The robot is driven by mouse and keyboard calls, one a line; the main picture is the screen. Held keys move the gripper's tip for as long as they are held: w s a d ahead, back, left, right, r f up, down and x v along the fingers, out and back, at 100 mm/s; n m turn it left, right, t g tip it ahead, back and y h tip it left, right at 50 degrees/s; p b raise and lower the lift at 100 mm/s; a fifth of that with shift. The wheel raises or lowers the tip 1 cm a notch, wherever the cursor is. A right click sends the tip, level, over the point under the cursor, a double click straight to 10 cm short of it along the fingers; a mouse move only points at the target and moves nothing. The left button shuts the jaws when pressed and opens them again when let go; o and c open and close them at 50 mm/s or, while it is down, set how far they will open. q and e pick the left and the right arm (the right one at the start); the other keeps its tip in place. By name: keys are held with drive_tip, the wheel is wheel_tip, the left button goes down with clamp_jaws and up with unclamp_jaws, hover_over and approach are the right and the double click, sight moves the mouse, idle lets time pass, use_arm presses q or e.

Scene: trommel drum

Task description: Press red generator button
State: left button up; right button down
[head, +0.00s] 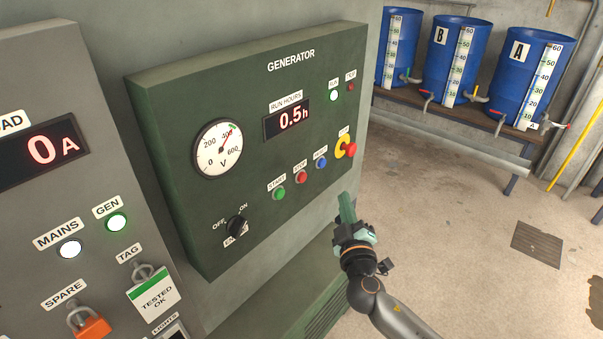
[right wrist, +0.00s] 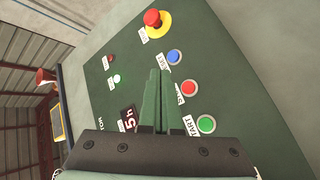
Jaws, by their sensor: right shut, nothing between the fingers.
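The green generator panel (head: 255,185) fills the middle of the head view. Its small red button (head: 301,177) sits between a green button (head: 279,193) and a blue button (head: 322,162). A red mushroom button (head: 350,149) on a yellow base is at the row's right end. In the right wrist view the small red button (right wrist: 189,88) is just right of the fingertips, and the mushroom button (right wrist: 152,19) is at the top. My right gripper (head: 345,198) is shut and empty, below the mushroom button in the head view. My left gripper is not in view.
A grey panel (head: 50,200) stands at left. Blue barrels (head: 528,78) stand on a rack behind. Open floor lies at right.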

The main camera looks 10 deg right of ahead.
sight(302, 177)
drive_tip(key=shift+s, duration=0.1)
drive_tip(key=w+a+b, duration=0.2)
drive_tip(key=w+a, duration=0.3)
drive_tip(key=w, duration=0.2)
drive_tip(key=shift+a+b, duration=0.2)
drive_tip(key=shift+b, duration=0.15)
idle(1.9)
drive_tip(key=shift+w+a+b, duration=0.25)
drive_tip(key=shift+w+b, duration=0.1)
drive_tip(key=shift+b, duration=0.1)
